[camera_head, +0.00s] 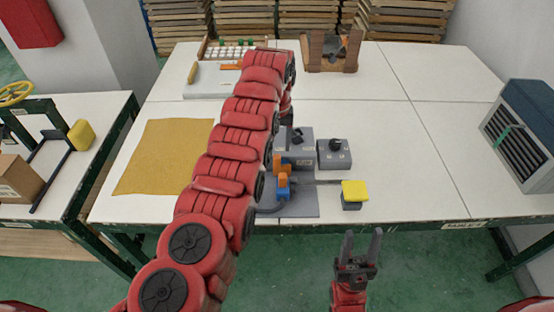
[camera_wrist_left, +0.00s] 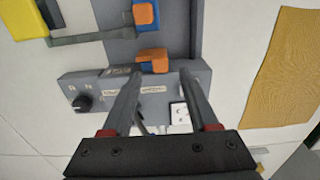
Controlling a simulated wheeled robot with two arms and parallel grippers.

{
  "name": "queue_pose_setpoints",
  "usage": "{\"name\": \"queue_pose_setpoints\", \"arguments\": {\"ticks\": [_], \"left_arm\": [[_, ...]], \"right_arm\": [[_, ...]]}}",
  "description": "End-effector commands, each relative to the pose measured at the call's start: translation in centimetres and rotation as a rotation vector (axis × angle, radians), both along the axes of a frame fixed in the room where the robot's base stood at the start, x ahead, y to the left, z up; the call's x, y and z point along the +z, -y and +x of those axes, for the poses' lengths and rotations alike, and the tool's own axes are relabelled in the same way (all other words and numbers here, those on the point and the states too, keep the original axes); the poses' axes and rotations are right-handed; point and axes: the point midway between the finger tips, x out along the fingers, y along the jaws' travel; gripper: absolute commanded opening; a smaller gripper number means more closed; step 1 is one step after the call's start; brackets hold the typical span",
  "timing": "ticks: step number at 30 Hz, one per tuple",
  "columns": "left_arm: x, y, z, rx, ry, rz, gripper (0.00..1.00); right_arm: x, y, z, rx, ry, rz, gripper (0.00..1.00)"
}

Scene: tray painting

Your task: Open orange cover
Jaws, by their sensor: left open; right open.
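A blue part with an orange top (camera_head: 281,182) sits on the grey fixture plate (camera_head: 305,205) in the head view. A second orange piece (camera_head: 280,161) on blue is just behind it, against a grey control box. In the left wrist view, one orange piece (camera_wrist_left: 152,55) lies just beyond the fingertips, and the other (camera_wrist_left: 144,14) is at the top edge. I cannot tell which is the cover. My left gripper (camera_wrist_left: 161,75) is open above the grey box, its fingers apart and empty; my arm mostly hides it in the head view. My right gripper (camera_head: 362,240) is open and empty before the table.
A yellow-topped block (camera_head: 354,190) stands right of the fixture. A grey box with a black knob (camera_head: 335,153) is behind it. A yellow-brown cloth (camera_head: 160,155) lies left. A slatted blue-grey case (camera_head: 522,130) stands at the right edge. The table's right middle is clear.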

Motion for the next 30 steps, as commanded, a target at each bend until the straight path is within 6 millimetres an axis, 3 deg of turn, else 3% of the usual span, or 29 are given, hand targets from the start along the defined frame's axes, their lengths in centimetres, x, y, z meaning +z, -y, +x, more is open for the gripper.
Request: {"name": "queue_pose_setpoints", "arguments": {"ticks": [6, 9, 21, 30], "left_arm": [[-4.0, -0.1, -0.1, 0.001, -0.004, 0.002, 0.60], [-5.1, -0.1, -0.1, 0.000, -0.004, 0.001, 0.60], [-5.7, 0.0, 0.0, 0.000, 0.001, 0.000, 0.58], [-5.7, 0.0, 0.0, 0.001, 0.001, 0.000, 0.04]], "right_arm": [[0.8, 0.0, 0.0, 0.000, 0.000, 0.000, 0.50], [0.8, 0.0, 0.0, 0.000, 0.000, 0.000, 0.50], [0.8, 0.0, 0.0, 0.000, 0.000, 0.000, 0.50], [0.8, 0.0, 0.0, 0.000, 0.000, 0.000, 0.50]]}}
